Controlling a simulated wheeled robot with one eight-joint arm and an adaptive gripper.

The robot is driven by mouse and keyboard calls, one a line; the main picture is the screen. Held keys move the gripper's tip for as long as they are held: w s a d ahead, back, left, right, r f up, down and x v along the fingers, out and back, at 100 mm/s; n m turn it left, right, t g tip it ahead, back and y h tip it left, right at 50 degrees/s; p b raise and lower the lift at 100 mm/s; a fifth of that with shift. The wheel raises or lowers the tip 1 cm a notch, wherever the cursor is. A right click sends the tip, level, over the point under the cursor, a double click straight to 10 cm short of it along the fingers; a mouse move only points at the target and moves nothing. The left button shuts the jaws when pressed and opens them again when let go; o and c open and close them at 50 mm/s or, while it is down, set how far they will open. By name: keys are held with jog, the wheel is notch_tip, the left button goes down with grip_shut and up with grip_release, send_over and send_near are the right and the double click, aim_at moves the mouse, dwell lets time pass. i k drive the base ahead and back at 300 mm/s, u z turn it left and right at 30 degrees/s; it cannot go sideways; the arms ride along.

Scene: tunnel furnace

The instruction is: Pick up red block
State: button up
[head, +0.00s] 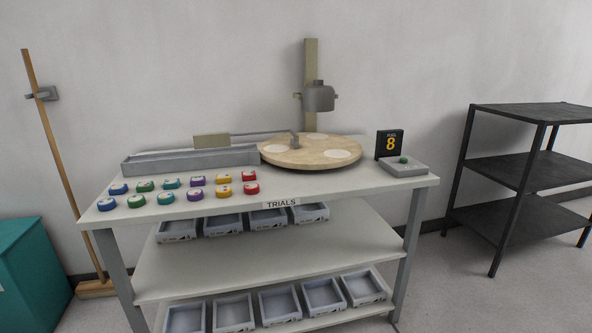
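Two small red blocks lie at the right end of two rows of coloured blocks on the white table in the head view. One red block (249,176) is in the back row, and the other red block (251,188) is just in front of it. Both have pale marks on top, too small to read. Yellow blocks (223,191) lie directly to their left. My gripper is not in view.
The table (350,185) also carries a grey trough (190,161), a round turntable (310,151), and a black "8" sign (390,144) beside a button box (404,167). Grey trays (233,312) fill lower shelves. A black shelf (520,170) stands right, a teal box (34,270) left.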

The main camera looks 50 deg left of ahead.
aim_at(248, 176)
jog(key=z, duration=0.75)
jog(key=k, duration=1.2)
jog(key=u, duration=2.25)
jog(key=i, duration=1)
jog(key=z, duration=0.05)
